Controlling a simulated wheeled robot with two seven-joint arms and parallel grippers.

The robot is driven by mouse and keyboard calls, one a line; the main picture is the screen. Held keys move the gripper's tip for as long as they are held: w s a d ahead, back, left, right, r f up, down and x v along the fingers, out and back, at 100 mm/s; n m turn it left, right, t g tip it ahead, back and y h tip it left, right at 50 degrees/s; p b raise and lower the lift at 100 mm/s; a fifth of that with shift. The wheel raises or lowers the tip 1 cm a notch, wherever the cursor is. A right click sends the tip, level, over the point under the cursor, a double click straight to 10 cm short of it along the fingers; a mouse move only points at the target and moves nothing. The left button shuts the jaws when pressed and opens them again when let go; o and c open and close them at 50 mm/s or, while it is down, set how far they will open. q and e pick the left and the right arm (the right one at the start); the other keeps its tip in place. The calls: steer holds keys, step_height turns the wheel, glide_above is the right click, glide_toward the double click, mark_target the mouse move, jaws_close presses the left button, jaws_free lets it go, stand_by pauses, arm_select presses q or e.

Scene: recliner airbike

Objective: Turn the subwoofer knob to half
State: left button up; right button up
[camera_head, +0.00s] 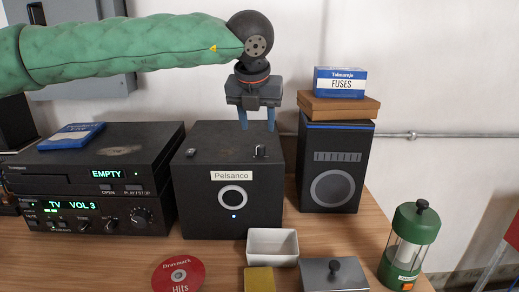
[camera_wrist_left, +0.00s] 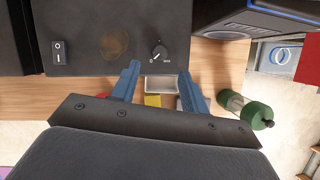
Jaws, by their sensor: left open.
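The subwoofer (camera_head: 196,195) is a black box labelled Pelsanco, standing on the wooden table in the middle of the head view. Its small knob (camera_head: 260,151) sits on the top face, near the front right. In the left wrist view the knob (camera_wrist_left: 158,51) is dark, with a 0 mark at its lower left and a mark at its right; its exact setting is too small to read. My left gripper (camera_head: 257,122) is open and empty above the knob, apart from it. Its blue fingers (camera_wrist_left: 160,72) show in the wrist view, just below the knob. My right gripper is not in view.
A power switch (camera_wrist_left: 58,51) is also on the subwoofer's top. A speaker (camera_head: 336,165) carrying a brown box and fuses box stands close on the right. Stacked players (camera_head: 90,165) stand left. A white tray (camera_head: 272,247), red disc (camera_head: 178,274) and green lantern (camera_head: 409,243) lie in front.

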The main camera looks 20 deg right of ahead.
mark_target(260, 146)
arm_select(q)
steer(key=p+x, duration=0.2)
steer(key=x, duration=0.4)
steer(key=shift+w+f, duration=0.1)
steer(key=shift+f, duration=0.1)
steer(key=shift+w+d+f, duration=0.15)
steer(key=shift+f, duration=0.35)
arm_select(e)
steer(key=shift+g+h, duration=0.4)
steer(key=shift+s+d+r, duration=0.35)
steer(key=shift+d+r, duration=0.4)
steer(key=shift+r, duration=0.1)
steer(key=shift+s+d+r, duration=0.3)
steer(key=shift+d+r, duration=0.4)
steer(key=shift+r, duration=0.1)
arm_select(q)
jaws_close()
